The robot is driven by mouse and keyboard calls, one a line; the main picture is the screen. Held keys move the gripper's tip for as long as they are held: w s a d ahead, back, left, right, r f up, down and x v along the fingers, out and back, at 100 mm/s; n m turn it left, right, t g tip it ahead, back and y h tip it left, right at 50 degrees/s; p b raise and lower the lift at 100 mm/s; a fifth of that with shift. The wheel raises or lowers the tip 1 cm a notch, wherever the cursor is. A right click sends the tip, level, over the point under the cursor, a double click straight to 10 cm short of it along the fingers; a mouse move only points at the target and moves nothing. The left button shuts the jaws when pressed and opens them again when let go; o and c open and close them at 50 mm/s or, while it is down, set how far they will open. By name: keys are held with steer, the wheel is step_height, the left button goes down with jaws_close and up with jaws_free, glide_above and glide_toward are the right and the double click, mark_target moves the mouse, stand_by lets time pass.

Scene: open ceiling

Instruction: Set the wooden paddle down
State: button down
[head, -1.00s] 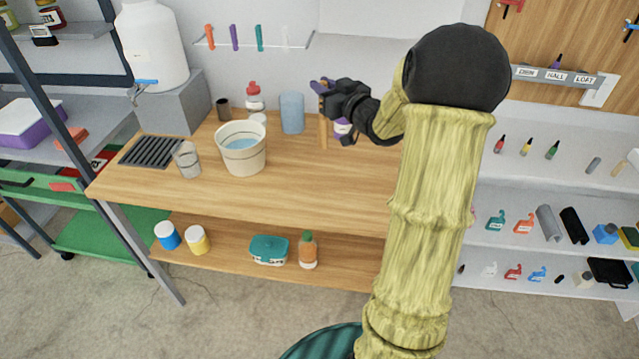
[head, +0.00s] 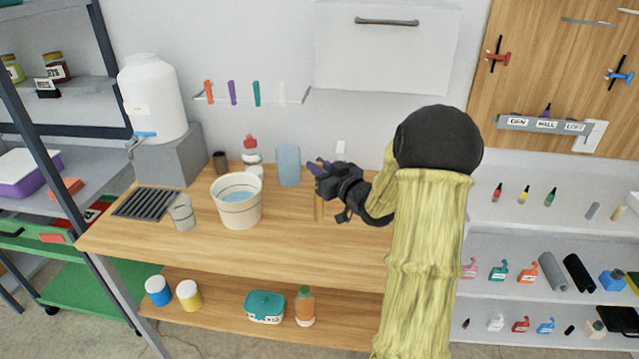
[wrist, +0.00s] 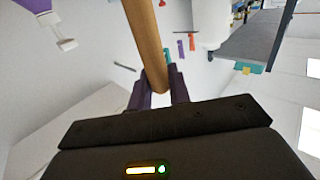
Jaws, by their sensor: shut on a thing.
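The wooden paddle (head: 319,208) hangs roughly upright below my gripper, over the wooden bench top (head: 285,235), to the right of the bucket. I cannot tell whether its lower end touches the bench. My gripper (head: 318,168) is shut on the paddle's shaft near its upper end. In the wrist view the round wooden shaft (wrist: 146,40) runs between the purple fingertips of my gripper (wrist: 160,90). The rest of the paddle is hidden or out of frame there.
A white bucket of water (head: 237,212) and a clear cup (head: 182,213) stand left on the bench, beside a dark drain grate (head: 148,203). A blue container (head: 288,165) and a red-capped bottle (head: 250,150) stand behind. The bench's front strip is clear.

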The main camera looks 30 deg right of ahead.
steer(key=shift+f, duration=1.95)
steer(key=c, duration=1.3)
jaws_free()
steer(key=shift+w, duration=0.1)
steer(key=shift+a, duration=0.1)
steer(key=shift+s, duration=0.25)
steer(key=s+d+b, duration=0.2)
steer(key=s, duration=0.9)
steer(key=shift+s+d, duration=0.25)
steer(key=shift+s, duration=0.05)
